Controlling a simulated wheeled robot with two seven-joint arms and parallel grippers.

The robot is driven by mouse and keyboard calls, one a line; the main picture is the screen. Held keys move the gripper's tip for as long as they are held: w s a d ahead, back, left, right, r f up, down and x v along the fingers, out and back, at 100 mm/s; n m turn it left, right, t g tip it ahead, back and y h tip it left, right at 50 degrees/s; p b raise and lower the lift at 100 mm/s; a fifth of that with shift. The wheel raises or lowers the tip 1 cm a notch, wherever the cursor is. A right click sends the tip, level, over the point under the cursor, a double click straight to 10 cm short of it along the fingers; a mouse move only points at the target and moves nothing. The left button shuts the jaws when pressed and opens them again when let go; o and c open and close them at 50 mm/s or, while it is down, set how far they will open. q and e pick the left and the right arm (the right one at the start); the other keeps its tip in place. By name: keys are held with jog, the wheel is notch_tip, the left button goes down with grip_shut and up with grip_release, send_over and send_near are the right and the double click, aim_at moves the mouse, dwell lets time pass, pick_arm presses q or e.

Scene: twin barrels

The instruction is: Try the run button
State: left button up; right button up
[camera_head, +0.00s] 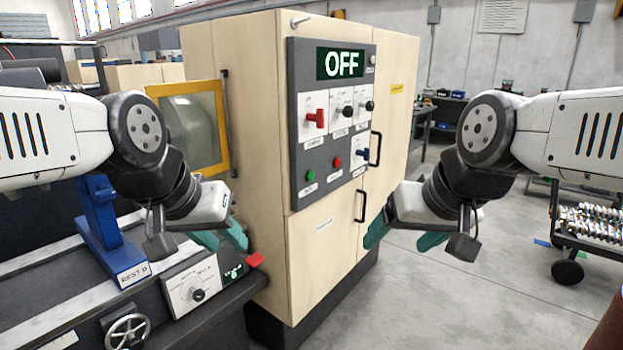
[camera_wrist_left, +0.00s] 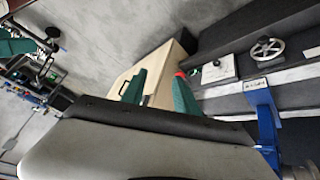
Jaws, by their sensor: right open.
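A dark control panel (camera_head: 330,130) is on the front of a wooden cabinet, with a display (camera_head: 340,64) reading OFF. At its lower left is a round green button (camera_head: 311,176), with a red button (camera_head: 336,163) to its right. Their labels are too small to read. My left gripper (camera_head: 228,243) is left of and below the panel, apart from the buttons. Its teal fingers stand apart and empty in the left wrist view (camera_wrist_left: 160,77). My right gripper (camera_head: 398,243) is open and empty, right of and below the panel.
A lathe bed with a blue rest (camera_head: 100,220), a handwheel (camera_head: 128,332) and a dial box (camera_head: 193,288) lies at lower left. Floor is clear right of the cabinet, before a cart (camera_head: 590,225).

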pick_arm(q)
grip_shut()
dwell(1.5)
